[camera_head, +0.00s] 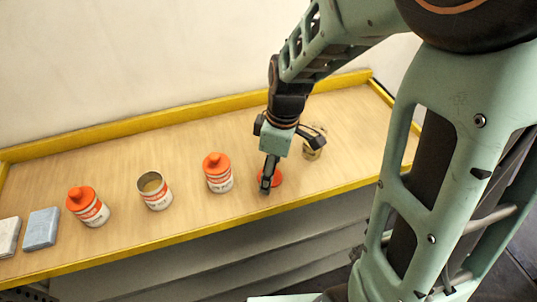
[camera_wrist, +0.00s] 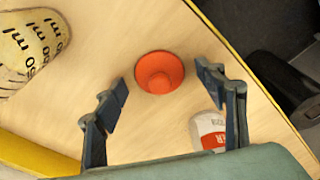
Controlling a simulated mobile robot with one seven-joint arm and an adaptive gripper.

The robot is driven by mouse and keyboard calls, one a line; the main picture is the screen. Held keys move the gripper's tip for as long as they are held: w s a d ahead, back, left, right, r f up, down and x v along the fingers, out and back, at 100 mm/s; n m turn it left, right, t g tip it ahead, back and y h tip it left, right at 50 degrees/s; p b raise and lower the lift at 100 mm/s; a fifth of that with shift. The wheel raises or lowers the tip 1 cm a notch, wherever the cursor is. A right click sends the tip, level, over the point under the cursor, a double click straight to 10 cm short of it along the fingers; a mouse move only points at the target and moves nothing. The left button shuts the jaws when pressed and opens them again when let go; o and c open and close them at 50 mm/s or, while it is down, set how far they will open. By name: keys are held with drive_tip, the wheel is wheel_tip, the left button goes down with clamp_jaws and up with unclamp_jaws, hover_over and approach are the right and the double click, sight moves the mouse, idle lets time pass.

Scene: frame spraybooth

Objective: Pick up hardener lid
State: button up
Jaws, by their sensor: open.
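The hardener lid, a round orange lid with a raised centre (camera_wrist: 159,72), lies on the wooden shelf. In the head view the lid (camera_head: 276,178) is partly hidden behind my gripper (camera_head: 266,186). In the wrist view my gripper (camera_wrist: 162,78) is open, with one dark finger on each side of the lid and nothing held. The fingers point down over the lid; I cannot tell if they touch it.
Orange-topped cans (camera_head: 217,172) (camera_head: 87,205) and an open can (camera_head: 155,190) stand left on the shelf (camera_head: 120,165), beside blue (camera_head: 41,229) and pale (camera_head: 8,236) blocks. A cup with ml markings (camera_wrist: 30,42) stands near the lid. Yellow rims (camera_head: 150,122) edge the shelf.

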drive_tip(key=c, duration=0.9)
drive_tip(key=shift+r, duration=0.15)
